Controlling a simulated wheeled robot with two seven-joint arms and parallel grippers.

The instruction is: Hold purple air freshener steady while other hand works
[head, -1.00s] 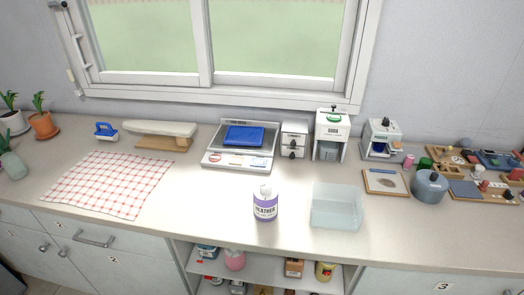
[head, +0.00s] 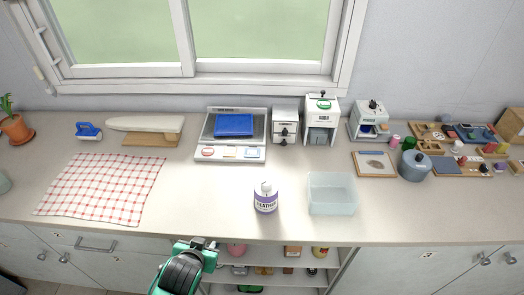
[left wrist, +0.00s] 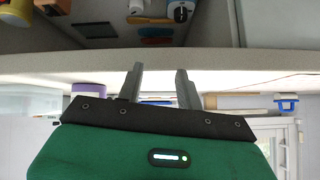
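The purple air freshener (head: 265,198) is a white, purple-labelled container with a white top. It stands upright on the counter near its front edge, left of the clear tub. Its purple part also shows at the left of the left wrist view (left wrist: 90,89). My left gripper (head: 212,243) has come in at the bottom of the head view, in front of the counter edge and to the left of the air freshener, apart from it. In the left wrist view its two fingers (left wrist: 160,85) stand apart with nothing between them. My right gripper is not in either view.
A clear tub (head: 331,193) stands just right of the air freshener. A scale with a blue item (head: 234,125) is behind it. A checked cloth (head: 100,188) lies at left. Open shelves with several goods (head: 265,270) are below the counter.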

